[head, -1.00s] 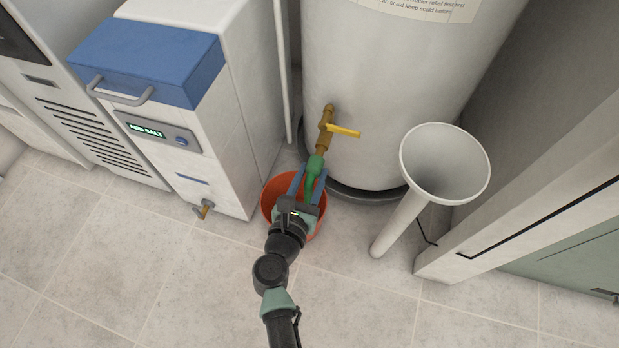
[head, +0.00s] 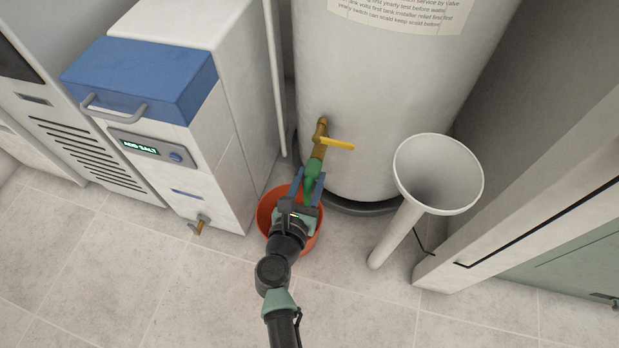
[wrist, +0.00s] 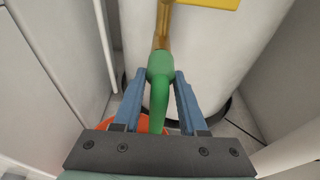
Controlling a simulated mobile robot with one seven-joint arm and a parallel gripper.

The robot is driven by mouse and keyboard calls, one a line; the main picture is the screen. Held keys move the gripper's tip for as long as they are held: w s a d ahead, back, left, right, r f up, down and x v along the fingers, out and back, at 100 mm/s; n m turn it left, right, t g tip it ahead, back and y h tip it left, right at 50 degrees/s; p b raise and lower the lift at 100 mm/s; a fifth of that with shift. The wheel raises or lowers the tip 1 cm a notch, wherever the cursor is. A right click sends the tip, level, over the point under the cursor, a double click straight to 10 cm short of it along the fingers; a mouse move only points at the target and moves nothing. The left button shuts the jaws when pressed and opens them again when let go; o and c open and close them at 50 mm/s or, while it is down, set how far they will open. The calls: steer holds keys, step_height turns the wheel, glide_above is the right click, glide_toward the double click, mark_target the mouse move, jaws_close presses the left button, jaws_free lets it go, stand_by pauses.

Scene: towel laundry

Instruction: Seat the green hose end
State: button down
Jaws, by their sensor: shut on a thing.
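The green hose end (head: 312,168) is at the mouth of the brass drain valve (head: 319,140) on the tank. In the wrist view the green hose end (wrist: 160,72) meets the brass spout (wrist: 163,28) in line; I cannot tell how far it is pushed on. My gripper (head: 308,185) is shut on the hose end, with blue fingers on both sides in the wrist view (wrist: 160,88). The valve's yellow lever (head: 338,144) points right. The lower hose is hidden behind my gripper.
An orange bucket (head: 268,222) stands on the floor under my gripper. The white tank (head: 390,90) rises behind. A white funnel-topped pipe (head: 404,225) stands to the right. A white cabinet with a blue lid (head: 140,75) stands left. The front floor is clear.

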steer(key=shift+c, duration=1.9)
jaws_free()
steer(key=p+v, duration=0.5)
steer(key=v, duration=0.8)
